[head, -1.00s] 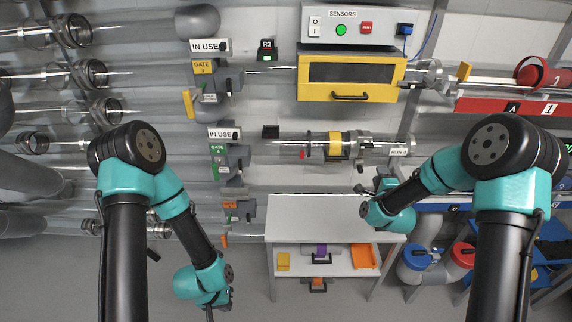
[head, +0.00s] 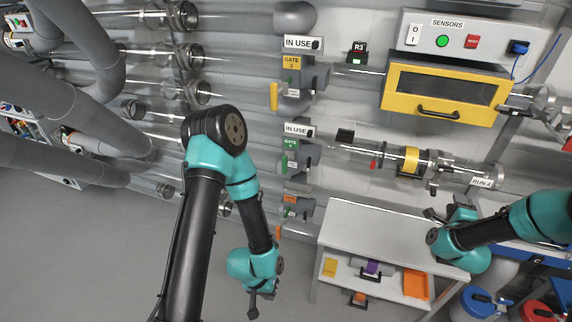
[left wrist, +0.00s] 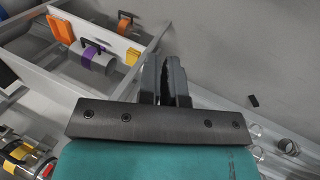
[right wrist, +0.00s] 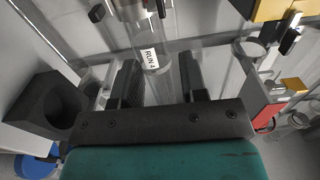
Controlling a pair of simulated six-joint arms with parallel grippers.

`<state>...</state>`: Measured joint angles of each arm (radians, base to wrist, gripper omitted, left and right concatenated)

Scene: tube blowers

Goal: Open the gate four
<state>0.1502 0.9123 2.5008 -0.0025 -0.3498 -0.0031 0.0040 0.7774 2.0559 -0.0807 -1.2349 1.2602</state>
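Gate four (head: 290,163) is a grey unit with a green "GATE 4" label, on the clear pipes left of centre in the head view. An "IN USE" sign (head: 298,130) sits above it. Whether it is open or shut is too small to tell. My left gripper (head: 256,300) hangs low, well below the gate and left of the bench. In the left wrist view its fingers (left wrist: 165,75) are together and empty. My right gripper (head: 438,214) is above the bench's right side. The right wrist view shows its fingers (right wrist: 160,75) apart, with the RUN 4 tube (right wrist: 151,58) beyond them.
Gate three (head: 292,75), with a yellow label and handle, is above gate four. A white bench (head: 365,222) with trays stands below right. A yellow-framed box (head: 445,92) sits under the sensors panel (head: 480,38). Grey floor is clear at lower left.

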